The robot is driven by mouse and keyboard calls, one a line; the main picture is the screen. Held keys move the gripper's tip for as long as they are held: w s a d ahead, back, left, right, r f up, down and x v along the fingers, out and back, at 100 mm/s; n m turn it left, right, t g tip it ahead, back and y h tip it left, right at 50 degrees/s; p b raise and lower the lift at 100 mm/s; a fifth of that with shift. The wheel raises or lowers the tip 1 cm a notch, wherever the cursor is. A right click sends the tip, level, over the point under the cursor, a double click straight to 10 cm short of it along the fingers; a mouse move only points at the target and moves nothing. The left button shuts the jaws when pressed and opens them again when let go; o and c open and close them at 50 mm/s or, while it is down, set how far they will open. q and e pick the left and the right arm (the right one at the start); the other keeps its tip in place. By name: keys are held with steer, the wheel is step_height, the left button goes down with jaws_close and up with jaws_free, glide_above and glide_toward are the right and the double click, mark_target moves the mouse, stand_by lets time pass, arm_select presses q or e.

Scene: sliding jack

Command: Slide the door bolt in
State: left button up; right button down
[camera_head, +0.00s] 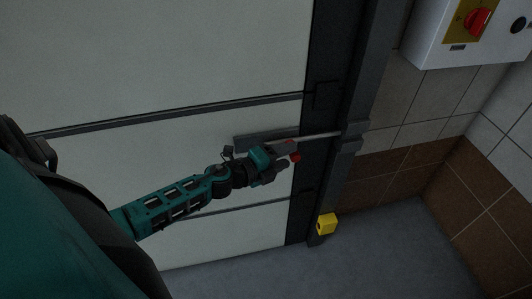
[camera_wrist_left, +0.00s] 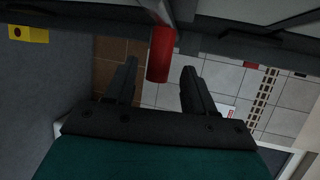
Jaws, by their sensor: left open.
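The door bolt is a pale metal rod (camera_head: 318,135) that runs from a grey plate (camera_head: 243,143) on the white door to a bracket (camera_head: 352,137) on the dark frame post. Its red handle (camera_head: 296,158) shows just beyond my left gripper (camera_head: 284,160). In the left wrist view the red handle (camera_wrist_left: 160,54) hangs between the two dark fingers of my left gripper (camera_wrist_left: 158,85). The fingers are open, with gaps on both sides of the handle. The gripper partly hides the plate in the head view. My right gripper is in neither view.
A yellow box (camera_head: 327,223) sits low by the post; it also shows in the left wrist view (camera_wrist_left: 28,34). A white control box (camera_head: 434,40) with a red switch (camera_head: 477,21) hangs on the tiled wall. Grey floor (camera_head: 380,245) lies clear below.

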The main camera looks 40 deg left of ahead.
arm_select(q)
steer(key=v, duration=0.6)
steer(key=shift+s, duration=0.35)
steer(key=shift+r, duration=0.1)
steer(key=s+d+f+n+g+y, duration=0.1)
steer(key=s+d+f+n, duration=0.3)
steer(key=n, duration=0.6)
steer(key=s+d+f+n+g+y, duration=0.1)
steer(key=s+d+f+n+g, duration=0.1)
steer(key=s+d+n, duration=0.5)
steer(key=f+n, duration=0.1)
steer(key=n, duration=0.2)
steer(key=shift+s+d+f+g, duration=0.2)
steer(key=shift+d+f+g, duration=0.15)
steer(key=shift+g, duration=0.05)
stand_by(0.6)
